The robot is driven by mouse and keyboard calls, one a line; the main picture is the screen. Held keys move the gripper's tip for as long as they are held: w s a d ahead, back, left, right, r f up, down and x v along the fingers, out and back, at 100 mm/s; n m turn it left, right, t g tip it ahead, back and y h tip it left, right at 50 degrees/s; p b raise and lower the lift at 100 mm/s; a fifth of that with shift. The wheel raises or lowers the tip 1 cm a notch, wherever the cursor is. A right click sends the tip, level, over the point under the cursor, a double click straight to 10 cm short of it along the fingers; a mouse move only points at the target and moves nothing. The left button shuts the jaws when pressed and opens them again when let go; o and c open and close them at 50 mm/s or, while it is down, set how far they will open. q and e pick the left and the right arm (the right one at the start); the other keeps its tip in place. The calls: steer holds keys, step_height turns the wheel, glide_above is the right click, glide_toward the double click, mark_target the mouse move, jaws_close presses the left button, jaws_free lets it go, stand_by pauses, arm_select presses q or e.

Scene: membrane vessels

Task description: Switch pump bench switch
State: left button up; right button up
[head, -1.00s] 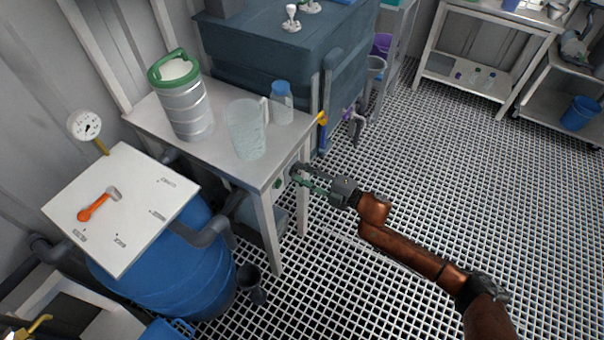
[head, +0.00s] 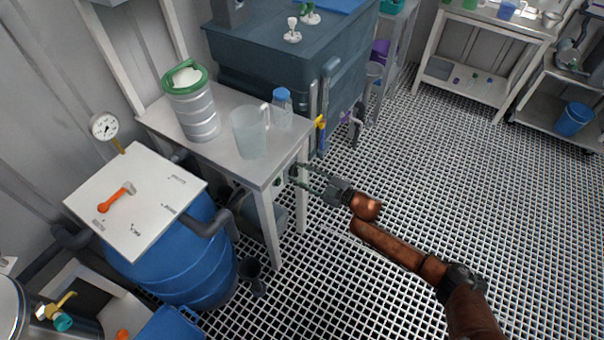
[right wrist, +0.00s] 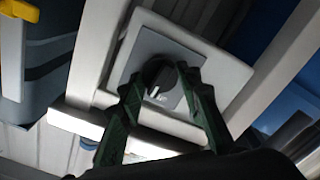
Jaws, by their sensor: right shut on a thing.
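The pump bench (head: 228,112) is a small table with a grey top and white legs. Its switch is a round dark knob (right wrist: 158,76) with a pale mark, on a grey plate (right wrist: 150,50) fixed to a white panel, seen in the right wrist view. My right gripper (head: 297,176) reaches the bench's right side, below the top. In the right wrist view its green fingers (right wrist: 160,88) sit on both sides of the knob and are shut on it. In the head view the knob is mostly hidden by the fingers. My left gripper is not in view.
On the bench stand a green-lidded canister (head: 192,105), a clear jug (head: 250,135) and a blue-capped bottle (head: 283,108). A blue barrel (head: 180,270) with a white lid board and orange lever (head: 117,196) stands left. A large tank (head: 270,62) is behind. The grid floor at right is clear.

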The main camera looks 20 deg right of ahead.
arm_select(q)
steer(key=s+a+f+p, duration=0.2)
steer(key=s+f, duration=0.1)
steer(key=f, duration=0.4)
arm_select(e)
steer(key=shift+m, duration=2.7)
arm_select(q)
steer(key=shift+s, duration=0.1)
arm_select(e)
steer(key=o, duration=1.2)
steer(key=shift+c, duration=0.2)
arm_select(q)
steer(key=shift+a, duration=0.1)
arm_select(e)
steer(key=shift+d, duration=0.1)
steer(key=v, duration=1.2)
